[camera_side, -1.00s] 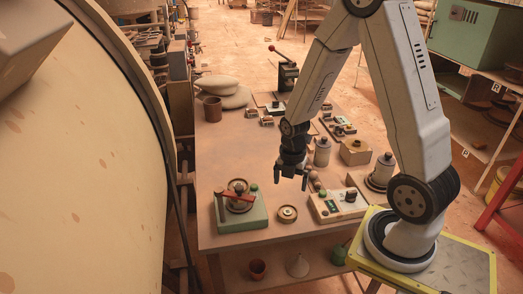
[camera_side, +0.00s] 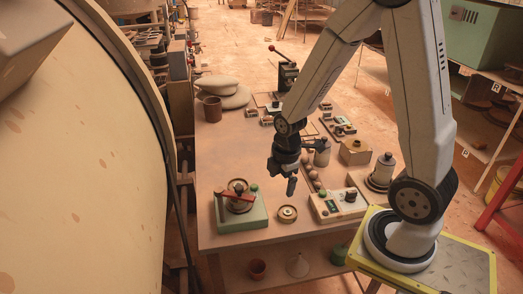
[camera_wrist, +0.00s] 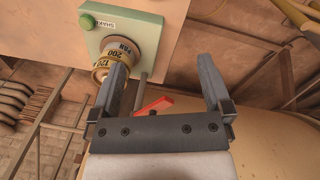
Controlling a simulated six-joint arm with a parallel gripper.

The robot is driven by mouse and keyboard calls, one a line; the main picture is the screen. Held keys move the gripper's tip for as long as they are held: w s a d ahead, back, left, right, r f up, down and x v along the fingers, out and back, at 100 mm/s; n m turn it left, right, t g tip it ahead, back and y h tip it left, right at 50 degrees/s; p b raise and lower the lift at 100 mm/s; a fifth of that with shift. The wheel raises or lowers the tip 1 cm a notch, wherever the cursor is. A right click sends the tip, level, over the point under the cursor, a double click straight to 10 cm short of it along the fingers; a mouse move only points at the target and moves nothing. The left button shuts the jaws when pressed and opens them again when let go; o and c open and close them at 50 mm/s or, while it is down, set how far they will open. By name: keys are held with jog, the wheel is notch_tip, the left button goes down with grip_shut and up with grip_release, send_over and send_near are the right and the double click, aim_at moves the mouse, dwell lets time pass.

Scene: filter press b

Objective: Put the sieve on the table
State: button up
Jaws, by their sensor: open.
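A stack of small round brass sieves (camera_side: 239,203) sits upright on the green shaker (camera_side: 254,216) at the table's front left. In the wrist view the stack (camera_wrist: 112,57) carries the labels 120, 200 and PAN, with PAN nearest the green shaker body (camera_wrist: 130,20). A red clamp lever (camera_side: 221,207) stands at the stack's left. My gripper (camera_side: 291,187) hangs above the table, right of the shaker, touching nothing. In the wrist view its fingers (camera_wrist: 162,62) are wide apart and empty; the left finger partly covers the stack.
A small round brass dish (camera_side: 287,213) lies on the table (camera_side: 240,150) right of the shaker. The table's middle left is clear.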

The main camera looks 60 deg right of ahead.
jog(key=s+a+r+m+t, duration=0.1)
jog(key=a+r+m, duration=0.3)
jog(key=a+m, duration=0.3)
jog(key=m, duration=0.5)
jog(key=shift+s+r+m+t, duration=0.3)
jog(key=shift+s+r+m, duration=0.1)
